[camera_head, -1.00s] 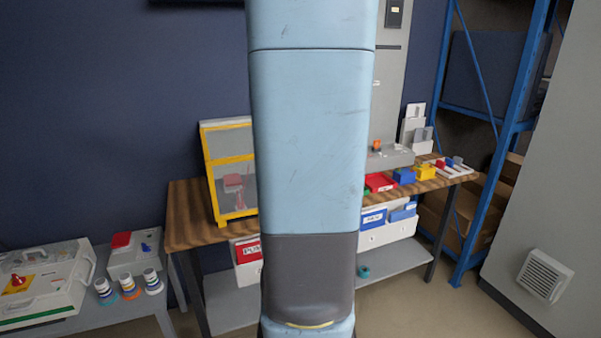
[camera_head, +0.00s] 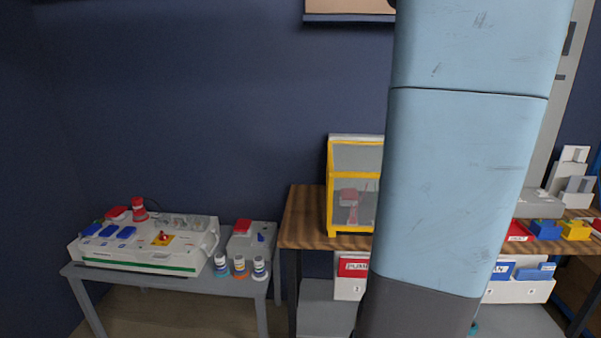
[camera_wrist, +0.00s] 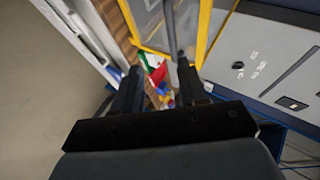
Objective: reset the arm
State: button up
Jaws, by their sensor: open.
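My gripper (camera_wrist: 158,70) shows in the wrist view with its two dark fingers apart and nothing seen between them up close. Beyond the fingers, small red, green, blue and yellow items on the wooden bench show tilted and at a distance. My blue arm stands tall across the right half of the head view and hides part of the bench. The gripper itself does not show in the head view.
A grey table (camera_head: 190,285) at left holds a white device case (camera_head: 150,262) and several small bottles. The wooden bench (camera_head: 300,225) bears a yellow-framed case (camera_head: 330,200), also in the wrist view (camera_wrist: 210,30). A grey cabinet (camera_wrist: 265,60) is at right there.

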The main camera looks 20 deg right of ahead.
jog(key=w+a+r+n+t+y, duration=0.1)
jog(key=w+a+r+n+y, duration=0.2)
jog(key=a+n, duration=0.6)
jog(key=w+a+r+n+t+y, duration=0.1)
jog(key=w+a+r+n+y, duration=0.25)
jog(key=a, duration=0.95)
jog(key=s+a+r+n+g+y, duration=0.2)
jog(key=s+a+r+n+y, duration=0.1)
jog(key=s+a+n, duration=0.9)
jog(key=a+n, duration=0.2)
jog(key=shift+a, duration=0.3)
jog(key=shift+s, duration=0.1)
